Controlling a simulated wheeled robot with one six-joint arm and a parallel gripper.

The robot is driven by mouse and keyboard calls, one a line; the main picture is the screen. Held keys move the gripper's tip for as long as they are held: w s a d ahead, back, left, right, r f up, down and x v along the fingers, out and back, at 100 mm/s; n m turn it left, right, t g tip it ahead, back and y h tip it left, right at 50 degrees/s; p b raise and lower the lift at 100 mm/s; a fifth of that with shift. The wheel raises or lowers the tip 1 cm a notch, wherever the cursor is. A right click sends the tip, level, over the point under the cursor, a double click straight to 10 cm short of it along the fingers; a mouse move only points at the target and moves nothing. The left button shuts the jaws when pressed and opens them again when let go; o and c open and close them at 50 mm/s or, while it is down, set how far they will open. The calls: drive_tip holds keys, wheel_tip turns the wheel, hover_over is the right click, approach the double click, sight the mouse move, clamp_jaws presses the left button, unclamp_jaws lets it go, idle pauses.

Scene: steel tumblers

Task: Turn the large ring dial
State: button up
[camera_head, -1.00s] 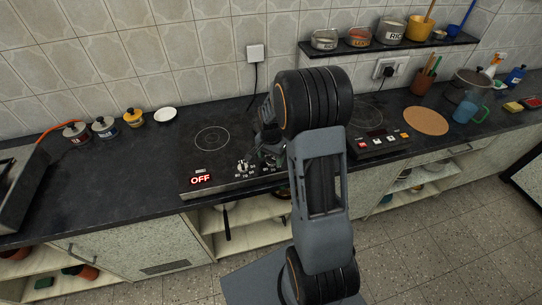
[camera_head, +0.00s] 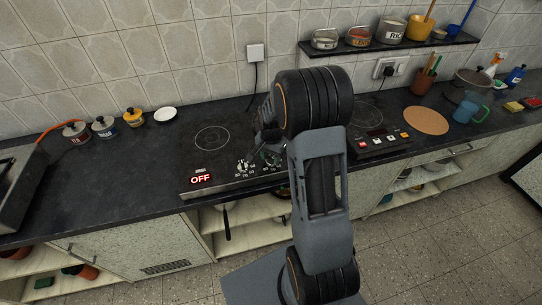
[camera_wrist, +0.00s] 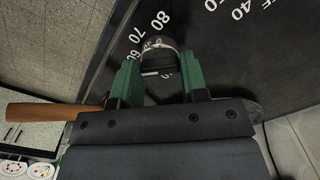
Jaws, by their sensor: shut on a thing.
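The cooktop panel (camera_head: 222,182) has two dials with white numbers along its front edge. The left dial (camera_head: 243,165) stands clear in the head view. My gripper (camera_head: 270,156) is at the right dial, partly hidden by my arm. In the wrist view, my gripper's green fingers (camera_wrist: 158,82) are shut on either side of a dial with a pale ring (camera_wrist: 157,43) and a dark middle. Numbers such as 60, 70 and 80 show around it. The fingers cover part of its scale. A red OFF display (camera_head: 201,179) is lit on the panel.
A second control panel (camera_head: 377,144) lies right of my arm. Small lidded pots (camera_head: 104,127) and a white dish (camera_head: 166,114) stand at the back left. A wooden handle (camera_wrist: 52,112) shows below the counter edge. The counter left of the cooktop is largely clear.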

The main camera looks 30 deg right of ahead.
sight(271, 157)
drive_tip(key=n+b, duration=0.1)
drive_tip(key=n, duration=0.5)
drive_tip(key=shift+n, duration=0.3)
drive_tip(key=n+b, duration=0.1)
drive_tip(key=n, duration=0.5)
drive_tip(key=shift+n, duration=0.3)
drive_tip(key=n+b, duration=0.1)
drive_tip(key=n, duration=1.2)
drive_tip(key=shift+w+b, duration=0.1)
drive_tip(key=shift+b, duration=0.3)
drive_tip(key=o, duration=0.9)
wheel_tip(271, 157, up, 14)
drive_tip(key=shift+f, duration=0.1)
idle(0.3)
